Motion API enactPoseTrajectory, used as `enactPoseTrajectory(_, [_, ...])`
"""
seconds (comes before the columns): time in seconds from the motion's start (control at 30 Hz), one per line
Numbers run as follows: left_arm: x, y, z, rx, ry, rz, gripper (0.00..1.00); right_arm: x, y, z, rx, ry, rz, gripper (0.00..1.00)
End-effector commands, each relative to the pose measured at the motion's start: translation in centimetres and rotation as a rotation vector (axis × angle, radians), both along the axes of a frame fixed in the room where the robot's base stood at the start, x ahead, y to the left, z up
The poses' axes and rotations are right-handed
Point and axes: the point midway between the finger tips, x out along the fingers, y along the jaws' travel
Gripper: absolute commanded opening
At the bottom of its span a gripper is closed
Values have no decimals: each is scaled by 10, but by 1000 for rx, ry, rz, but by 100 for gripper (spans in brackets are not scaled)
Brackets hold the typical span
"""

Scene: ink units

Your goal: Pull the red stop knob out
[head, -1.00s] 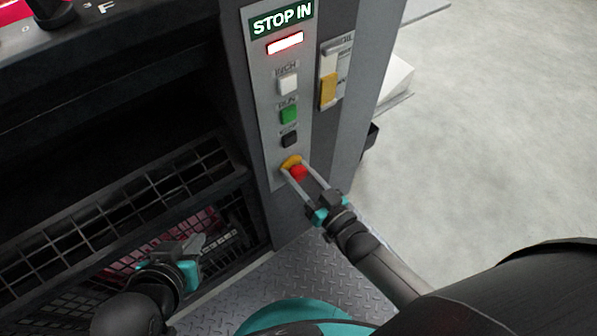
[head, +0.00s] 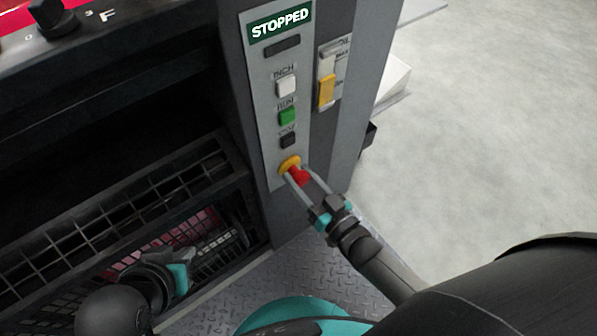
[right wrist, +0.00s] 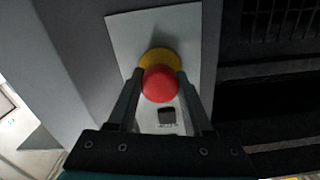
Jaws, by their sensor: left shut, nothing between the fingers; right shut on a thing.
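The red stop knob (head: 300,176) stands out from its yellow collar (head: 289,164) at the bottom of the control panel. My right gripper (head: 297,177) is shut on the knob, one finger on each side. In the right wrist view the red knob (right wrist: 161,84) sits between the two fingers, with the yellow collar (right wrist: 158,58) behind it. The sign (head: 281,24) at the panel's top reads STOPPED, and the lamp (head: 282,46) below it is dark. My left gripper (head: 196,262) is shut and empty, low in front of the mesh guard; its fingertips are hard to make out.
Above the knob are a black button (head: 288,140), a green RUN button (head: 287,117) and a white INCH button (head: 286,87). A yellow slider (head: 326,91) is on the right. The black mesh guard (head: 120,215) fills the left. Open floor (head: 480,130) lies right.

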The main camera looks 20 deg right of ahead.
Motion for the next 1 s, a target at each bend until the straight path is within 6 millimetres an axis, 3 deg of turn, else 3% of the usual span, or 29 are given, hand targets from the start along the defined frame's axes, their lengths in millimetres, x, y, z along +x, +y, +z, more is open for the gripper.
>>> enactPoseTrajectory(0.37, [-2,3,1,8,18,5,0,-5,-2,-2,0,3,2,0])
enactPoseTrajectory(0.4, [-2,3,1,7,17,5,0,-6,-2,-2,0,3,2,54])
enactPoseTrajectory(0.63, [-2,3,1,7,16,5,0,-4,-1,-1,-1,2,1,80])
enactPoseTrajectory(1.0, [-1,3,1,7,15,5,0,-3,-1,-1,0,1,0,81])
